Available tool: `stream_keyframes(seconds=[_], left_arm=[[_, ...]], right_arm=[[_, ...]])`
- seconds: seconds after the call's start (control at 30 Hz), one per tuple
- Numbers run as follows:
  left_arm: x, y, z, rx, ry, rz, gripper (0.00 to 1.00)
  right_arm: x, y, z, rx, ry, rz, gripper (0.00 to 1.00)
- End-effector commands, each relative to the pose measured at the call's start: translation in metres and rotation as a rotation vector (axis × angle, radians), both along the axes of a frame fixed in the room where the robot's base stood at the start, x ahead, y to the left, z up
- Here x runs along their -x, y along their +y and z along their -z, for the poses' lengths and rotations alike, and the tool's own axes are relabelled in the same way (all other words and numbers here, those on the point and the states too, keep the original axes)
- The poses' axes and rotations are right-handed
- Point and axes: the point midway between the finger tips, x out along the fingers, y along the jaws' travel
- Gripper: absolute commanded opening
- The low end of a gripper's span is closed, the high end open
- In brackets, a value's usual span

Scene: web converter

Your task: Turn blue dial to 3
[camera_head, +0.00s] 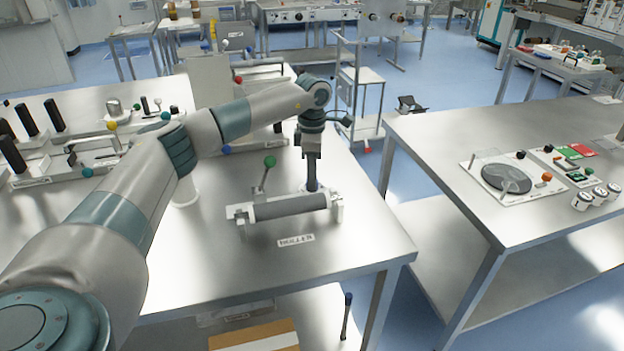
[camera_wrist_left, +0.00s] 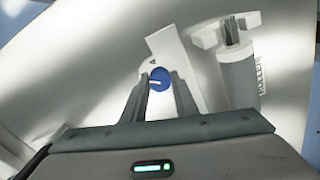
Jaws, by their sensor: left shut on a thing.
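The blue dial (camera_wrist_left: 160,77) shows in the left wrist view, set near the end of a white plate (camera_wrist_left: 176,52). A short white line on the dial points toward the left of that picture. A small dark mark is on the plate beside the dial; I cannot read any numbers. My left gripper (camera_head: 312,184) reaches down to the table behind the roller in the head view. In the left wrist view its fingers (camera_wrist_left: 158,85) stand on either side of the dial and are shut on it. In the head view the gripper mostly hides the dial. My right gripper is not in view.
A grey roller (camera_head: 290,207) on white brackets, with a green-knobbed lever (camera_head: 270,161), stands close in front of the gripper. A label (camera_head: 296,240) lies on the metal table (camera_head: 350,240). Other levers and handles stand on the left. A second table (camera_head: 450,145) stands on the right.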

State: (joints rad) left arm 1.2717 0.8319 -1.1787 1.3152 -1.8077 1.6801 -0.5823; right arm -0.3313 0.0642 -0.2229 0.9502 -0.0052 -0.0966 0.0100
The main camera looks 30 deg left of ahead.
Motion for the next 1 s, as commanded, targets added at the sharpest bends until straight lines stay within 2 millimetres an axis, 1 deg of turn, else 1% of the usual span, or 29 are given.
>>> stream_keyframes(seconds=[0.17,0.47,0.5,0.57,0.87,1.0], left_arm=[[-0.0010,0.0004,-0.0020,0.000,-0.005,0.021,0.04],[-0.0012,0.0004,-0.0023,0.000,-0.005,0.021,0.04],[-0.0013,0.0004,-0.0023,0.000,-0.005,0.021,0.31],[-0.0011,0.0005,-0.0022,0.000,-0.005,0.020,0.45],[-0.0005,0.0002,-0.0010,0.000,-0.001,0.021,0.45],[-0.0007,0.0000,-0.0042,0.001,-0.003,0.021,0.45]], right_arm=[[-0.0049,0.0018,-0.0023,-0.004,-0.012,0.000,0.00],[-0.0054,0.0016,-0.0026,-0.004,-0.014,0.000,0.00],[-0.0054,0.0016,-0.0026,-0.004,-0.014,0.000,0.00],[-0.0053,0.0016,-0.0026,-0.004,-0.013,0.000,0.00],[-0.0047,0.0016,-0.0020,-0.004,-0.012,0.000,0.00],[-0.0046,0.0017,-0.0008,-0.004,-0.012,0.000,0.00]])
